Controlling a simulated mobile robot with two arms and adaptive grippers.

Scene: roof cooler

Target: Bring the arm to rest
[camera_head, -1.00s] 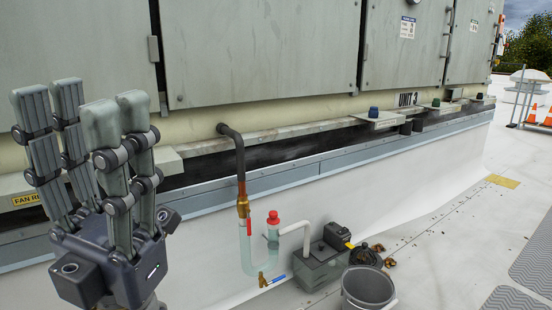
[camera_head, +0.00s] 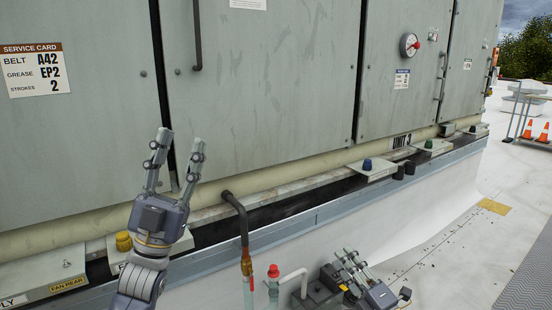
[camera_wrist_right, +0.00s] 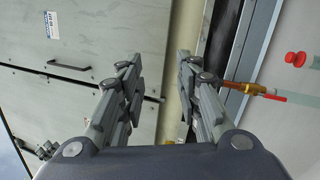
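My left gripper (camera_head: 180,138) stands at the left in the head view, in front of the grey cabinet doors. Its fingers point up and are spread apart, with nothing between them. My right gripper (camera_head: 345,256) is low in the head view, right of the white pipe stub, with its fingers pointing up and to the left. In the right wrist view its fingers (camera_wrist_right: 160,75) are spread wide with nothing held between them. Its palm fills the bottom of that view. The lower parts of both arms are out of frame.
A dark pipe (camera_head: 238,220) with a red-capped trap (camera_head: 273,271) runs down between my grippers. A dark box (camera_head: 331,278) is partly hidden by my right gripper. Cabinet doors (camera_head: 260,95) and a ledge with coloured knobs lie ahead. White roof (camera_head: 440,265) is open at the right.

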